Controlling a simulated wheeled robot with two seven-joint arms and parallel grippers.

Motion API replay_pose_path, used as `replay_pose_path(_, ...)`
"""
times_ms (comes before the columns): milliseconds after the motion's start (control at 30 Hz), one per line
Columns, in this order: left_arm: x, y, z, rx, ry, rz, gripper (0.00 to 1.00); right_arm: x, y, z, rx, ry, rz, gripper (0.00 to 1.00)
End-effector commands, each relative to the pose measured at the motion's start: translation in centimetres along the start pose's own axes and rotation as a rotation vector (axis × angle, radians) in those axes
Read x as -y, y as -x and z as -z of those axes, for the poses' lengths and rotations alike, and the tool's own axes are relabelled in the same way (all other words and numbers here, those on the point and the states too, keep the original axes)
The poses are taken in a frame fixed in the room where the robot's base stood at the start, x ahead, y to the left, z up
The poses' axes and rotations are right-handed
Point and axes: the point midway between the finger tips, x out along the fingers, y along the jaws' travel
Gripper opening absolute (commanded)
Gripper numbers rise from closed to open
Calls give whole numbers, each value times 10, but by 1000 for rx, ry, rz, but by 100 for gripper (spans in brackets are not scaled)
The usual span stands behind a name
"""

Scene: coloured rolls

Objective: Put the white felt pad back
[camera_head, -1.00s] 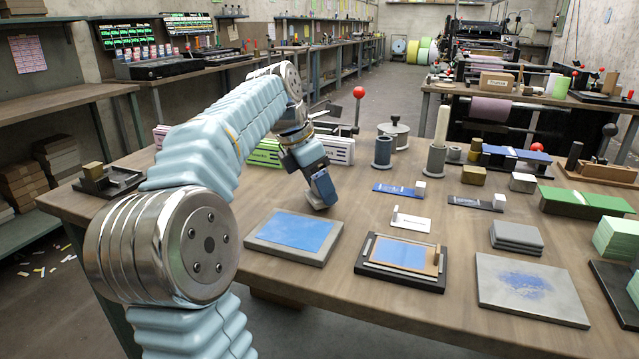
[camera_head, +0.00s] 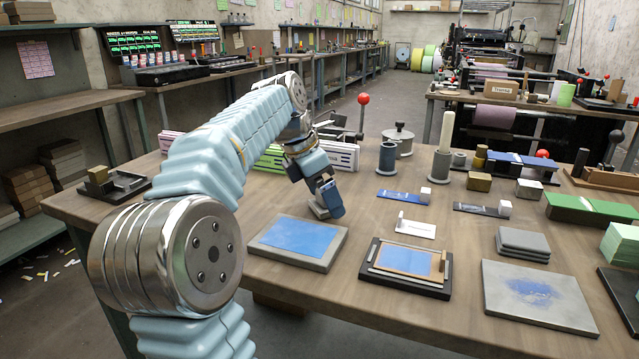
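My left gripper (camera_head: 331,199) points down over the table, just behind the slab with a blue patch (camera_head: 298,241). A small pale, whitish piece (camera_head: 317,211) shows at its fingertips, low over or touching the table. It may be the white felt pad, but the gripper hides much of it. I cannot tell whether the fingers are closed on it. My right gripper is not in view.
A framed tray with a blue sheet (camera_head: 405,263), a white card (camera_head: 416,228) and a stained grey slab (camera_head: 540,296) lie to the right. Grey cylinders (camera_head: 387,160) stand behind. Green and white boxes (camera_head: 340,156) sit behind the gripper.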

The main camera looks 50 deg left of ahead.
Motion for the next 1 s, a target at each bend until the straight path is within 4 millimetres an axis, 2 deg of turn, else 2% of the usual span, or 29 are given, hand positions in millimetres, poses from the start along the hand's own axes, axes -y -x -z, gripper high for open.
replay_pose_path(167,0,26,-2,3,-1,-3,93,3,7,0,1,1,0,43)
replay_pose_path(300,0,63,-2,3,0,-4,93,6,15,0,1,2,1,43)
replay_pose_path(533,-1,112,0,2,-1,-3,93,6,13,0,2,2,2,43)
replay_pose_path(733,-1,132,0,1,0,-1,93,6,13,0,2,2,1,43)
replay_pose_path(1000,0,137,0,0,0,-1,93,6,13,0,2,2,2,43)
